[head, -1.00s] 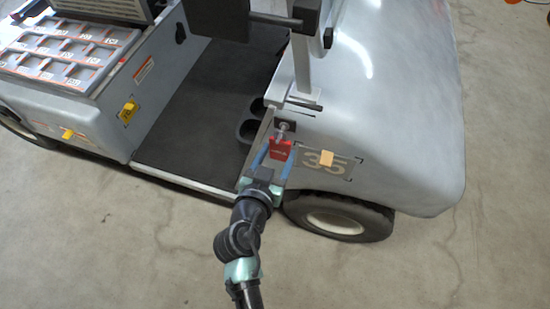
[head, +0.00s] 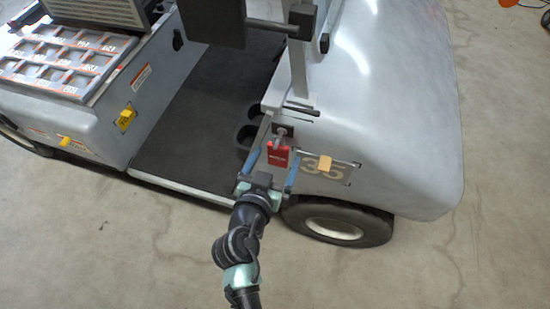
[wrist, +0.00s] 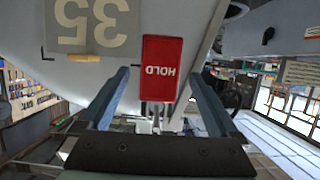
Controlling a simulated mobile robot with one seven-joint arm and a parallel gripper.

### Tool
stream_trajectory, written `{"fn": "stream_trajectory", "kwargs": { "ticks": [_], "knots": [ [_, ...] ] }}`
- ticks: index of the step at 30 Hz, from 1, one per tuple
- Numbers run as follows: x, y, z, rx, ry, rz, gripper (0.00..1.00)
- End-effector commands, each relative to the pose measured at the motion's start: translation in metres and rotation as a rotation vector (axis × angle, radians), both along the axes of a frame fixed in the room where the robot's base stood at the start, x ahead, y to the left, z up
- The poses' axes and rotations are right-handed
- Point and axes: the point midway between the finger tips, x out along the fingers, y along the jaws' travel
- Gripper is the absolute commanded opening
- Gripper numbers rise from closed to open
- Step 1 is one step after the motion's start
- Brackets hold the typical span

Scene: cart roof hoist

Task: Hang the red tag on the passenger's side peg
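The red tag (head: 278,154), with white HOLD lettering, hangs at the peg (head: 283,131) on the front corner of the grey cart, by the roof post. In the wrist view the tag (wrist: 161,68) appears upside down, with the metal peg (wrist: 156,112) at its lower end in the picture. My gripper (head: 272,162) is open around the tag. Its blue fingers stand apart on either side, with visible gaps to the tag in the wrist view (wrist: 160,95). How the tag's hole sits on the peg is too small to tell.
The cart's side panel (head: 400,150) is right of the peg, with a number 35 plate and a small tan block (head: 324,163). The roof post (head: 298,70) rises just above. A front wheel (head: 338,221) is below. Open floor (head: 120,250) lies in front.

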Motion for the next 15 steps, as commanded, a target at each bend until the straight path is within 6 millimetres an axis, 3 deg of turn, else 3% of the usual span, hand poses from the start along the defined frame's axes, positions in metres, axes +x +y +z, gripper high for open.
{"fn": "stream_trajectory", "kwargs": {
  "ticks": [8, 15],
  "knots": [
    [-0.003, 0.001, 0.000, -0.001, 0.001, 0.000, 0.96],
    [-0.034, 0.011, 0.012, -0.001, 0.001, 0.003, 0.96]
  ]
}}
